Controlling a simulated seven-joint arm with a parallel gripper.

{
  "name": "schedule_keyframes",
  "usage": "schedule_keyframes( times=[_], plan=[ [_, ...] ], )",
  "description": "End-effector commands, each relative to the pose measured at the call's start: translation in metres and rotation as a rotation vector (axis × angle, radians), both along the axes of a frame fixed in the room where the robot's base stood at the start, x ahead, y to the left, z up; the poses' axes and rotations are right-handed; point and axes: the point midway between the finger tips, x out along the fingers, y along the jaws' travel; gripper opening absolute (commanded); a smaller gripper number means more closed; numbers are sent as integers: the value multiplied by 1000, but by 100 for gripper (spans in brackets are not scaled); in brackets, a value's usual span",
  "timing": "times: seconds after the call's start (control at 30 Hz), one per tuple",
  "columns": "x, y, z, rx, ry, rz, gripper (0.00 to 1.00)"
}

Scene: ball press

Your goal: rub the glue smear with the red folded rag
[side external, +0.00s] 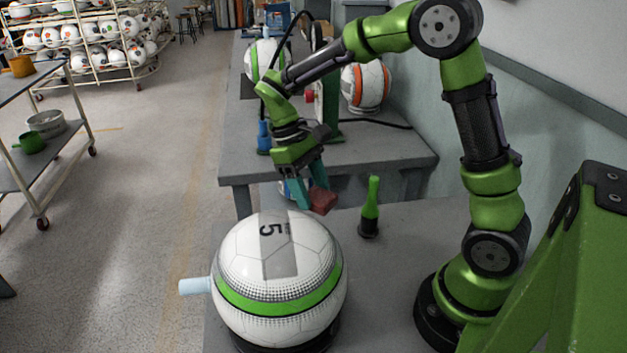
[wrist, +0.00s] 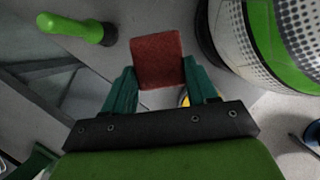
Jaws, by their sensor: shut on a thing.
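My gripper (side external: 313,199) is shut on the red folded rag (side external: 323,202), with its teal fingers on either side of it. The rag also shows in the wrist view (wrist: 158,58), square and sticking out past the fingertips. The gripper holds it in the air behind and a little right of the top of a large white ball (side external: 300,258). The ball has a green band and a grey stripe with a 5. In the wrist view the ball (wrist: 233,50) is to the right, apart from the rag. I cannot make out a glue smear in either view.
A green bottle-shaped thing with a dark base (side external: 371,205) stands right of the rag; it also shows in the wrist view (wrist: 75,27). A pale blue peg (side external: 195,286) sticks out left of the ball. Behind is a grey bench (side external: 385,160) with more balls.

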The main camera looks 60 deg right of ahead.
Motion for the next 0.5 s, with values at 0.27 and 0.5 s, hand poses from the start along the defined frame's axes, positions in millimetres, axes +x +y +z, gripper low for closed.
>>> schedule_keyframes(
  times=[0.27,0.5],
  plan=[
    [-20,2,-50,1,1,-13,33],
    [-18,1,-64,0,1,-18,33]
  ],
)
